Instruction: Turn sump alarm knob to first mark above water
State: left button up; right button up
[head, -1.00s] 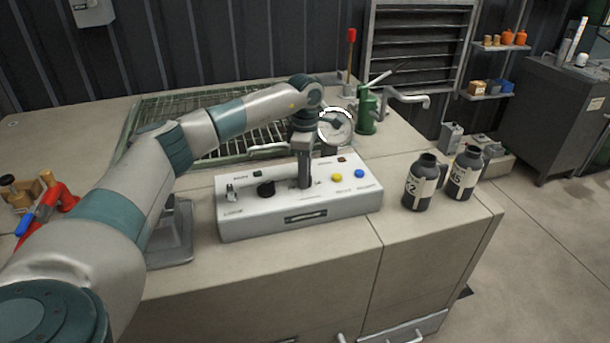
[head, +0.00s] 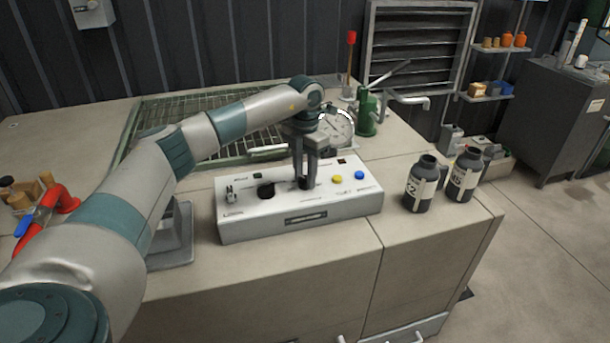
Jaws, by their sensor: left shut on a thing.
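A white control box (head: 350,205) stands on the bench with its sloped top facing up. A black knob (head: 266,189) sits left of its middle, free of the gripper. My left gripper (head: 304,181) points down at the middle of the box top, its two fingers shut on a second dark knob (head: 304,184). The fingers hide much of this knob, and its pointer and marks are too small to read. A toggle switch (head: 231,192), a yellow button (head: 337,180) and a blue button (head: 359,175) are also on the box. My right gripper is not in view.
Behind the box are a green-framed grating (head: 160,116), a round white gauge (head: 339,124) and a green hand pump (head: 367,114). Two dark bottles (head: 419,186) (head: 463,174) stand to the right.

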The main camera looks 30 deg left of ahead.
pick_arm(q)
jog(key=n, duration=0.3)
jog(key=shift+r, duration=0.1)
jog(key=n, duration=0.2)
jog(key=shift+n, duration=0.4)
jog(key=n, duration=0.3)
jog(key=shift+p, duration=0.4)
jog(key=n, duration=0.3)
jog(key=shift+n, duration=0.4)
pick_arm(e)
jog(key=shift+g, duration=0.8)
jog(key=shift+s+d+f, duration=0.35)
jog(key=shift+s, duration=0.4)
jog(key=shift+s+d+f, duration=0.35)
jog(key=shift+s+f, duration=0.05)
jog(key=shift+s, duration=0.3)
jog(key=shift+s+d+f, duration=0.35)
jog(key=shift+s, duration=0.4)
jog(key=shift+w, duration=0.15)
pick_arm(q)
jog(key=o, duration=1)
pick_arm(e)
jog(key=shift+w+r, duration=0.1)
pick_arm(q)
jog(key=shift+o, duration=0.2)
jog(key=shift+r, duration=0.1)
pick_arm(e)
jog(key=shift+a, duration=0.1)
